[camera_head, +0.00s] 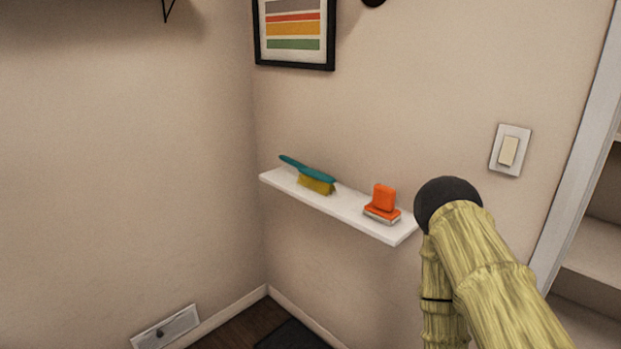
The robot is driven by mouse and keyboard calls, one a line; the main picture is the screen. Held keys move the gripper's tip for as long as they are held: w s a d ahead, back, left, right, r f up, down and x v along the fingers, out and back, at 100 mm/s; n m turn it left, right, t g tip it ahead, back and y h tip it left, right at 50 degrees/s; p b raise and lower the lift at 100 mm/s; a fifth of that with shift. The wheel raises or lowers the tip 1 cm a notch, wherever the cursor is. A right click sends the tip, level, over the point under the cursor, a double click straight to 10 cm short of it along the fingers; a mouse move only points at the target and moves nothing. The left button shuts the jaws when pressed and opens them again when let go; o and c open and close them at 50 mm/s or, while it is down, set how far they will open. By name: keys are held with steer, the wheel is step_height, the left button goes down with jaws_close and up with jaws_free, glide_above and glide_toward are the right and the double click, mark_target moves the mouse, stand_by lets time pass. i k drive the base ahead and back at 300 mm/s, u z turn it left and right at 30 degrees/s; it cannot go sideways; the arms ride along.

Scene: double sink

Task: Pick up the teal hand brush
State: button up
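The teal hand brush (309,169) lies on a white wall shelf (343,208), near the shelf's left end. It has a teal handle pointing left and up, and yellow bristles facing down onto the shelf. My arm comes in from the lower right, with a dark rounded joint to the right of the shelf's right end. My gripper cannot be made out in this view. Nothing visible touches the brush.
An orange scrub brush (383,200) with a pale base stands on the shelf to the right of the teal brush. A framed picture (295,31) hangs above. A light switch (509,150) and an open cabinet (590,250) are at right. The space above the shelf is free.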

mark_target(305, 169)
steer(key=u, duration=1.05)
steer(key=i, duration=0.65)
steer(key=z, duration=0.25)
